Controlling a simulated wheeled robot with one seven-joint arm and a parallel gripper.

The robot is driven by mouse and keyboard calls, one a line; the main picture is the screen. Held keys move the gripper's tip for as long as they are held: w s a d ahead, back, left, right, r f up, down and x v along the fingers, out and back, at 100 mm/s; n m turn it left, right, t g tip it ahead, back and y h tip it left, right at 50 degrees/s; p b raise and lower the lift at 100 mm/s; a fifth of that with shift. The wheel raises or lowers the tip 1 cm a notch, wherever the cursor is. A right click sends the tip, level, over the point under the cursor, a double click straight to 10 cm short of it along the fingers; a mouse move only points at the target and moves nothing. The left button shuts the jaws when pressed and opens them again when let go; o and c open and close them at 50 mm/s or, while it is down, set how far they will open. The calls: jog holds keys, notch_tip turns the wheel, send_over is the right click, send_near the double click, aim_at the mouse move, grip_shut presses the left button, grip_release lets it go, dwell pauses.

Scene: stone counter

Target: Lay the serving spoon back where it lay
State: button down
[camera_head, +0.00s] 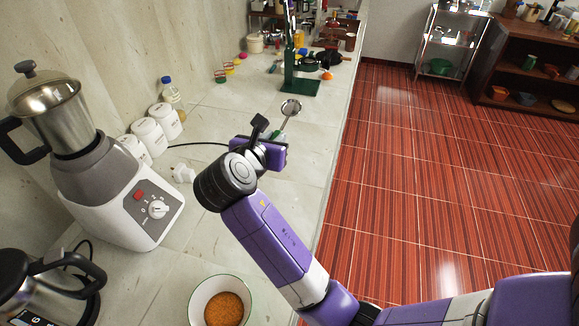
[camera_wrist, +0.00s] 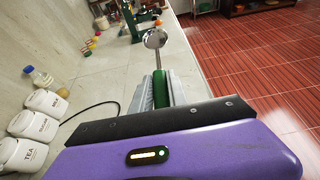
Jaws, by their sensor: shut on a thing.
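The serving spoon (camera_wrist: 156,40) has a round metal bowl, a thin metal shaft and a green handle. My gripper (camera_wrist: 160,88) is shut on the green handle, and the bowl points away from me in the wrist view. In the head view the spoon (camera_head: 291,107) sticks out beyond my gripper (camera_head: 275,136), over the counter near its right edge. The handle is mostly hidden by my wrist there. I cannot tell whether the spoon touches the counter.
A bowl of orange food (camera_head: 221,301) is in front. A green stand (camera_head: 299,84) rises behind the spoon.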

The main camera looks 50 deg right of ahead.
send_over(276, 198)
jog(key=f, duration=1.6)
jog(key=shift+d+f+b, duration=0.1)
jog(key=shift+d+b, duration=0.1)
jog(key=shift+b, duration=0.15)
jog(key=shift+s+f+p, duration=0.1)
jog(key=shift+f+p, duration=0.45)
jog(key=shift+f, duration=1.25)
jog(key=c, duration=1.3)
grip_release()
jog(key=shift+f+b, duration=0.2)
jog(key=shift+b, duration=0.35)
jog(key=shift+a+b, duration=0.2)
jog(key=shift+b, duration=0.15)
jog(key=v, duration=0.7)
jog(key=shift+s+a+r, duration=0.1)
jog(key=shift+s+r, duration=0.15)
jog(key=shift+r, duration=0.1)
